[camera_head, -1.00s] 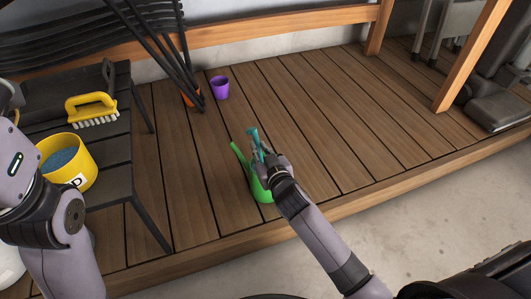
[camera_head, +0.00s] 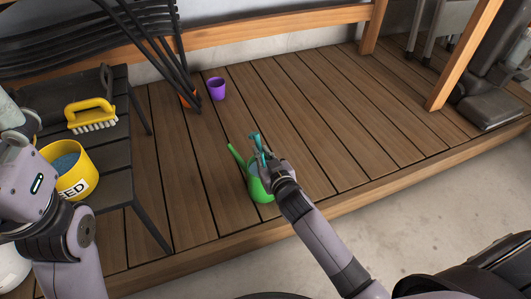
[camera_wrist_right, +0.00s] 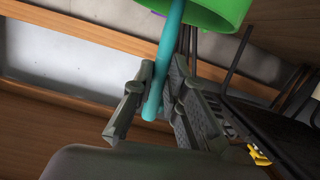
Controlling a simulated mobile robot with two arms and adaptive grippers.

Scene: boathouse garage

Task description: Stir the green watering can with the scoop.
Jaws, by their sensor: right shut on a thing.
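The green watering can (camera_head: 258,187) stands on the wooden deck, its spout pointing up and left; part of it is hidden behind my right gripper and arm. My right gripper (camera_head: 263,160) is over the can, shut on the teal scoop (camera_head: 255,140). In the right wrist view, the scoop's teal handle (camera_wrist_right: 160,85) runs between the fingers of the gripper (camera_wrist_right: 152,108) up to the can's green rim (camera_wrist_right: 205,12). The scoop's lower end is hidden, so its depth in the can cannot be told. My left arm shows at the left edge, but its gripper does not show.
A dark slatted table (camera_head: 120,185) at the left bears a yellow bucket (camera_head: 82,178) of blue material and a yellow brush (camera_head: 90,110). A purple cup (camera_head: 217,88) stands farther back near dark leaning poles (camera_head: 160,55). The deck right of the can is clear.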

